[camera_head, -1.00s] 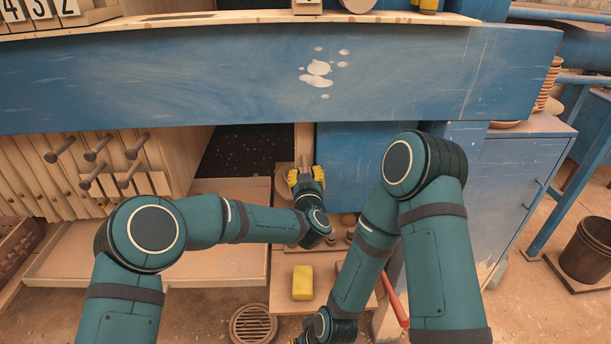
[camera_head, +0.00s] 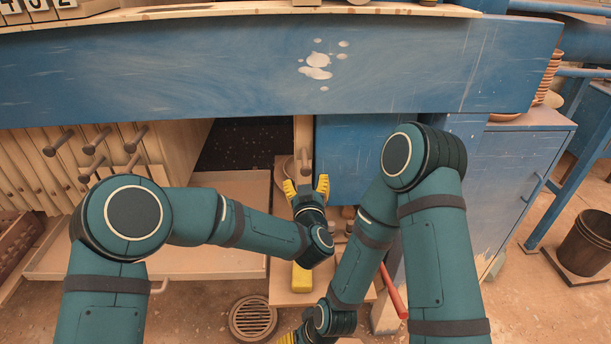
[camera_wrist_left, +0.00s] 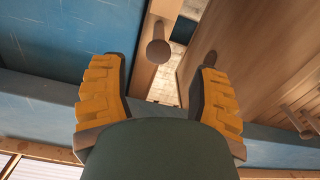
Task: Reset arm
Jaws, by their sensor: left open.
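My left gripper (camera_head: 306,188), with yellow finger pads, is open and empty below the blue beam, in front of a wooden post with a round peg (camera_head: 305,162). In the left wrist view the gripper's two fingers (camera_wrist_left: 158,95) stand wide apart. The peg's round end (camera_wrist_left: 158,53) shows beyond them, apart from both fingers. My right gripper (camera_head: 287,339) is only a bit of yellow at the bottom edge, mostly hidden by its arm and cut off. No part clearly recognisable as a "reset arm" stands out.
A blue beam (camera_head: 240,75) crosses above both arms. Wooden plates with several pegs (camera_head: 95,150) stand at the left over a shallow tray (camera_head: 205,263). A yellow block (camera_head: 302,279) lies below my left wrist, partly hidden. A red handle (camera_head: 393,292) is beside my right arm. A floor drain (camera_head: 252,318) lies below.

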